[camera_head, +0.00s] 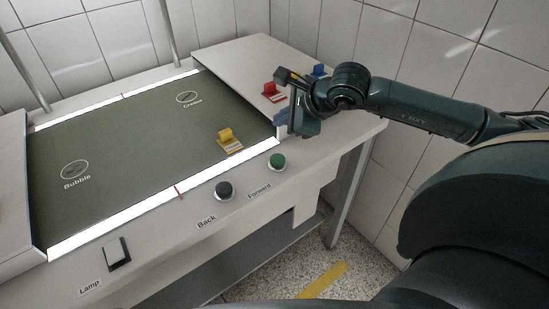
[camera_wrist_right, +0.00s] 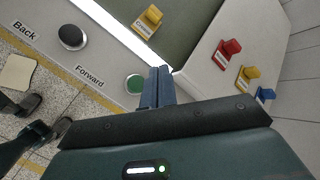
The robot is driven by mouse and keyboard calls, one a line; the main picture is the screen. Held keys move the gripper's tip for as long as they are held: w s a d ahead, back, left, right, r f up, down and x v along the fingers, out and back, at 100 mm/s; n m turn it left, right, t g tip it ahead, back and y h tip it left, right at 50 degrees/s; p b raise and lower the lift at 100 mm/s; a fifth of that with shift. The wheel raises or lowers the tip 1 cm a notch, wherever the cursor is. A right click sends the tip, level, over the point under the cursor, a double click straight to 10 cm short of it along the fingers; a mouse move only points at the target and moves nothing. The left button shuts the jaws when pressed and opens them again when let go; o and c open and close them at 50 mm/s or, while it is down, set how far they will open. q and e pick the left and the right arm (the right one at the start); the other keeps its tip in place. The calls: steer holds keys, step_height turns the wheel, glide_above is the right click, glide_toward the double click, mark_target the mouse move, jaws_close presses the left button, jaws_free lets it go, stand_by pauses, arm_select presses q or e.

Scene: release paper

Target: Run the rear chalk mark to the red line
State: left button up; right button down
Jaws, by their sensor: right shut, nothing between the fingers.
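A dark green belt (camera_head: 120,135) carries two chalk ovals, labelled Bubble (camera_head: 76,170) at the left and Crease (camera_head: 187,98) at the far right. Short red ticks mark the white side strips, one on the near strip (camera_head: 178,192) and one on the far strip (camera_head: 122,96). Bubble lies left of the ticks and Crease right of them. A green Forward button (camera_head: 277,161) and a black Back button (camera_head: 224,190) sit on the front ledge. My right gripper (camera_head: 281,118) is shut and empty; in the wrist view its fingertips (camera_wrist_right: 159,72) appear beside the green button (camera_wrist_right: 135,84).
A yellow tag (camera_head: 229,141) stands on the belt's near right part. Red (camera_head: 271,92) and blue (camera_head: 319,71) tags stand on the white right table, with another yellow one (camera_wrist_right: 248,75) between them. A Lamp switch (camera_head: 117,254) is at the front left.

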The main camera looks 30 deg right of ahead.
mark_target(281, 160)
steer(key=shift+f, duration=0.15)
step_height(281, 160, down, 8)
steer(key=b, duration=0.4)
steer(key=shift+f+b, duration=0.1)
steer(key=shift+b, duration=0.2)
steer(key=shift+f, duration=0.2)
arm_select(q)
steer(key=shift+w+d+f+t+h, duration=0.2)
steer(key=shift+d+f+t+h, duration=0.3)
steer(key=shift+d, duration=0.4)
steer(key=shift+a+f, duration=0.2)
steer(key=shift+f, duration=0.05)
steer(key=shift+d, duration=0.1)
stand_by(0.4)
steer(key=shift+b, duration=0.3)
steer(key=shift+f+b, duration=0.75)
steer(key=shift+f, duration=0.05)
arm_select(e)
steer(key=shift+f, duration=0.4)
